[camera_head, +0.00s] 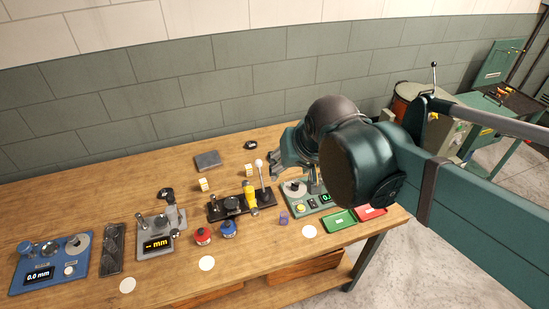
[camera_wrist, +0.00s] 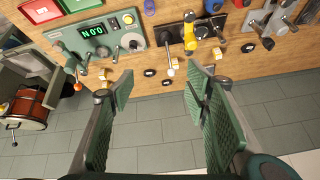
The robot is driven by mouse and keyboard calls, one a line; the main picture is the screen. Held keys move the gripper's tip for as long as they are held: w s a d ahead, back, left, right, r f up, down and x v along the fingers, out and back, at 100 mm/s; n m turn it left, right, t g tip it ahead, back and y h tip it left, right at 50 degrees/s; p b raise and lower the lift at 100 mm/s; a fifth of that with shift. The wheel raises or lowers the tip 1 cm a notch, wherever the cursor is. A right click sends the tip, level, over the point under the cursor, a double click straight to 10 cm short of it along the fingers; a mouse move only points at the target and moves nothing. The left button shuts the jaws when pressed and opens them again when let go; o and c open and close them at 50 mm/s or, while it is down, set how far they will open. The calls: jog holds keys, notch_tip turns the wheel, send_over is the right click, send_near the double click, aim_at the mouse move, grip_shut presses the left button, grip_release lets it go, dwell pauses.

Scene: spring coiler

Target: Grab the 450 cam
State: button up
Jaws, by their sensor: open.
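I cannot read the number 450 on any part, so I cannot tell which one is the 450 cam. Small dark pieces lie on the wooden bench, one (camera_head: 166,193) left of centre and one (camera_head: 250,145) near the back edge. Small dark pieces (camera_wrist: 149,73) also show in the wrist view, with yellow-and-white blocks (camera_wrist: 186,63) near them. My gripper (camera_wrist: 158,84) is open and empty, its two green ribbed fingers wide apart above the bench's wall-side edge. In the head view my arm largely hides it.
A black fixture with a yellow part (camera_head: 249,194) and a white-knobbed lever stands mid-bench. A green device with a display (camera_head: 309,198) is beside green (camera_head: 341,220) and red (camera_head: 371,212) trays. A grey gauge (camera_head: 158,243) and a blue gauge (camera_head: 42,275) stand left. The wall is behind.

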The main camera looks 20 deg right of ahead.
jog(key=w+d+f+m+g, duration=0.2)
jog(key=w+m, duration=0.3)
jog(key=w, duration=0.7)
jog(key=w+d+f+m+g, duration=0.1)
jog(key=w+d+f+m, duration=0.2)
jog(key=w, duration=0.8)
jog(key=w+d+f+m+g, duration=0.1)
jog(key=w+f+m, duration=0.2)
jog(key=w+f, duration=0.2)
jog(key=w+d+f+m+g, duration=0.1)
jog(key=w+d+f+m, duration=0.1)
jog(key=w+f, duration=0.4)
jog(key=w+d+f+m+g, duration=0.1)
jog(key=w+f+m, duration=0.3)
jog(key=f, duration=0.5)
jog(key=shift+w+d, duration=0.2)
jog(key=shift+w, duration=1)
jog(key=shift+f, duration=1.25)
